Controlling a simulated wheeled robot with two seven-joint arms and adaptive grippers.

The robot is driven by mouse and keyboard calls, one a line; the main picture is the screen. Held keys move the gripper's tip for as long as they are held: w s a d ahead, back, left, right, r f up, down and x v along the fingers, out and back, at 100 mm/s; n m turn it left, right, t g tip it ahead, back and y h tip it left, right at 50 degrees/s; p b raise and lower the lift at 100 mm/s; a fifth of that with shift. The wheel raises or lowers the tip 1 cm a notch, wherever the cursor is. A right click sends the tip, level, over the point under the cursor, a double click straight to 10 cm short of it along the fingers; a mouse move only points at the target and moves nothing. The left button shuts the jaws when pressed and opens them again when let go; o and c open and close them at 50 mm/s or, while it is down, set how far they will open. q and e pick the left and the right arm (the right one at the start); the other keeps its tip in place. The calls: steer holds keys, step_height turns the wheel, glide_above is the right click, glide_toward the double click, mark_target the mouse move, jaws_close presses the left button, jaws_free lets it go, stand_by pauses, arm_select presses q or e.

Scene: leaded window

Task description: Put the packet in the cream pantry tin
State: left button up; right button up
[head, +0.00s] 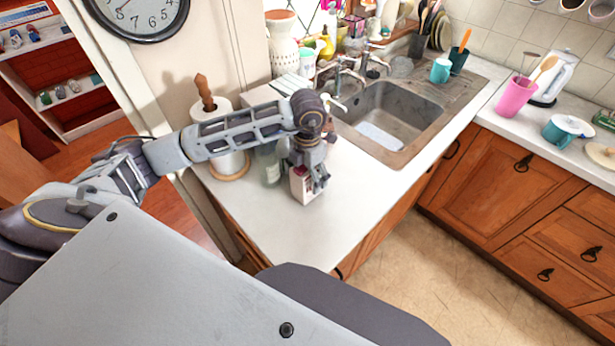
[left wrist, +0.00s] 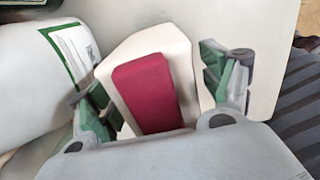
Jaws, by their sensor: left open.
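A small cream-white packet with a dark red panel (head: 302,187) stands on the white counter near its front edge, partly covered by my gripper. It also shows in the left wrist view (left wrist: 146,92), between the two fingers. My left gripper (head: 309,177) points down over the packet, open, with one finger on each side; it also shows in the left wrist view (left wrist: 155,95). I cannot tell whether the fingers touch it. A cream box-like container (head: 262,95) stands behind my arm, partly hidden; I cannot tell whether it is the pantry tin. My right gripper is not in view.
A clear glass bottle (head: 268,166) and a paper towel roll on a wooden holder (head: 203,88) stand left of the gripper. The sink (head: 398,118) lies behind and to the right. The counter (head: 300,228) in front of the packet is clear.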

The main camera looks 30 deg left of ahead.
arm_select(q)
steer(key=shift+f, duration=0.15)
stand_by(0.3)
steer(key=c, duration=1.4)
step_height(320, 180, up, 8)
steer(key=shift+w+b, duration=0.1)
steer(key=shift+b, duration=0.65)
steer(key=shift+r, duration=1)
steer(key=shift+c, duration=0.2)
